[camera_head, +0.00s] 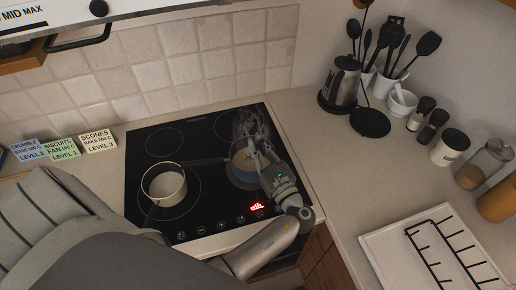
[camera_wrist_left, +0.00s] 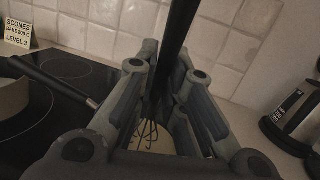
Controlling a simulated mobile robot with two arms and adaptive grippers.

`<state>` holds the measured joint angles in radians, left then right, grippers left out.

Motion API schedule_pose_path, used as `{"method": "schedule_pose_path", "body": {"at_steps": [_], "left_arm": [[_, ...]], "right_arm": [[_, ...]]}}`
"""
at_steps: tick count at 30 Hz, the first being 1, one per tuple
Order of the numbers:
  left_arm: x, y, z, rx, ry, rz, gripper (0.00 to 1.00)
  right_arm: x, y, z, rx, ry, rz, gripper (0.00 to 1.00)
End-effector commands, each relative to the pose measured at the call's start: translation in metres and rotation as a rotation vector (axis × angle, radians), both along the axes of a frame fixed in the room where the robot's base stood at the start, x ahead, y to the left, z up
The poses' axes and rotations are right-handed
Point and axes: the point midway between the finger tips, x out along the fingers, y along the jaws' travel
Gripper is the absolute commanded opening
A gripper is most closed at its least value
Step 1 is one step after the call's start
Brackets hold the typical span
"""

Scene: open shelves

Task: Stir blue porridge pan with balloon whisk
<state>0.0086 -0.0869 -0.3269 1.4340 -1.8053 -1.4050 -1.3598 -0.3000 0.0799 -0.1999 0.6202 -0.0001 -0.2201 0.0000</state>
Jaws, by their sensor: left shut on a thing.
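The blue porridge pan (camera_head: 236,168) sits on the right front part of the hob, its dark handle pointing left and its right side hidden by my gripper. My left gripper (camera_head: 252,150) is over the pan. In the left wrist view my left gripper (camera_wrist_left: 172,85) is shut on the dark handle of the balloon whisk (camera_wrist_left: 178,35). The whisk's wire loops hang down between the fingers over pale porridge (camera_wrist_left: 152,144) and seem to reach into it; the exact depth is hidden. The pan's handle (camera_wrist_left: 60,84) shows at left. My right gripper is not in view.
A cream pan (camera_head: 163,184) stands on the left front of the black hob (camera_head: 160,142). Steam rises near the blue pan. A kettle (camera_head: 343,82), utensil pots and jars line the right counter. A white tray with a black rack (camera_head: 440,255) lies at lower right.

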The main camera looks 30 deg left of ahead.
Motion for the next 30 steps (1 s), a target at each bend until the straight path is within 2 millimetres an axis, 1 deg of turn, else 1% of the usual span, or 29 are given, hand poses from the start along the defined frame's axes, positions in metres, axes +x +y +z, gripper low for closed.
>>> {"method": "schedule_pose_path", "body": {"at_steps": [1, 8, 24, 30], "left_arm": [[0.000, 0.000, 0.006, -0.001, -0.003, 0.000, 0.00], [0.000, 0.000, 0.024, -0.002, -0.003, 0.001, 0.00], [0.000, 0.000, 0.067, -0.002, -0.003, 0.001, 0.00], [0.000, 0.000, 0.077, -0.001, -0.001, 0.001, 0.00]], "right_arm": [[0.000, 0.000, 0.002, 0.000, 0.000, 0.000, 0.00], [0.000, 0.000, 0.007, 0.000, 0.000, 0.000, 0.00], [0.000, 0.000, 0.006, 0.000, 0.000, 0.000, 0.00], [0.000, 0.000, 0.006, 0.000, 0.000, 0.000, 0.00]]}}
